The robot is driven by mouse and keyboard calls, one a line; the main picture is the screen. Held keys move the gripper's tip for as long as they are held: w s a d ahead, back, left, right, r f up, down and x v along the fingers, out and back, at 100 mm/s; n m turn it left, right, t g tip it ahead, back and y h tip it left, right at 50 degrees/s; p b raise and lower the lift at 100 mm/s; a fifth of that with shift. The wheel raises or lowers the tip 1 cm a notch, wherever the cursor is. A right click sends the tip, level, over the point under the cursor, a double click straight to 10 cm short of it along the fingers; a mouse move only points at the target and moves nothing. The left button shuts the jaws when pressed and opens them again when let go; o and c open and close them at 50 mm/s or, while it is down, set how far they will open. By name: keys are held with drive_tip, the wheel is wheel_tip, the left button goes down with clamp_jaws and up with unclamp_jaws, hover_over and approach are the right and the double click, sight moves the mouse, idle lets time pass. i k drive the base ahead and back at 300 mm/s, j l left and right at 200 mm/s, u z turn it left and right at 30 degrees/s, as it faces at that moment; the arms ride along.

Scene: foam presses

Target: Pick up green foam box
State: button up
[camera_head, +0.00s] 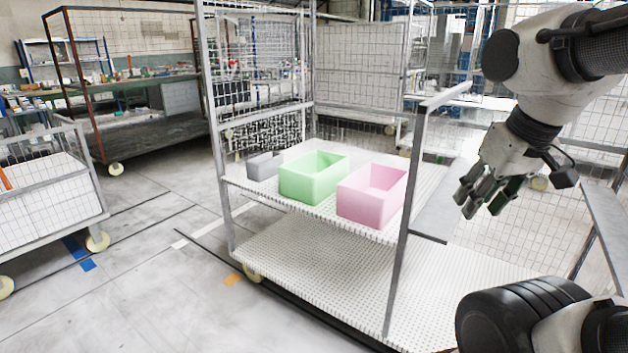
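The green foam box (300,187) is an open-topped, pale green box. It sits upright on the white perforated upper shelf (270,199) of a metal cart, in the middle of the shelf's row of boxes. My gripper (480,209) hangs at the right of the view, fingers pointing down and to the left. It is to the right of the green box and apart from it, with the pink box between them in the picture. The fingers look spread with nothing between them.
A pink foam box (362,207) stands close at the green box's right, and a small grey box (262,168) at its left. A grey cart post (410,220) rises in front of the shelf. Wire mesh panels (360,75) stand behind. The lower shelf (320,265) is bare.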

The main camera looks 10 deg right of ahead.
sight(309, 179)
drive_tip(key=i+j+z, duration=0.1)
drive_tip(key=z, duration=0.55)
drive_tip(key=i+j+z, duration=0.35)
drive_tip(key=j, duration=0.2)
drive_tip(key=j+z, duration=0.15)
drive_tip(key=j, duration=0.15)
drive_tip(key=i+j+z, duration=0.15)
drive_tip(key=j, duration=0.2)
drive_tip(key=i+j, duration=0.15)
drive_tip(key=j, duration=0.35)
drive_tip(key=i+j, duration=0.15)
drive_tip(key=j, duration=0.35)
drive_tip(key=i+j+z, duration=0.1)
drive_tip(key=j, duration=0.35)
drive_tip(key=i+j, duration=0.15)
drive_tip(key=j, duration=0.35)
drive_tip(key=i+j+z, duration=0.1)
drive_tip(key=j, duration=0.4)
drive_tip(key=i+j, duration=0.1)
drive_tip(key=j, duration=0.4)
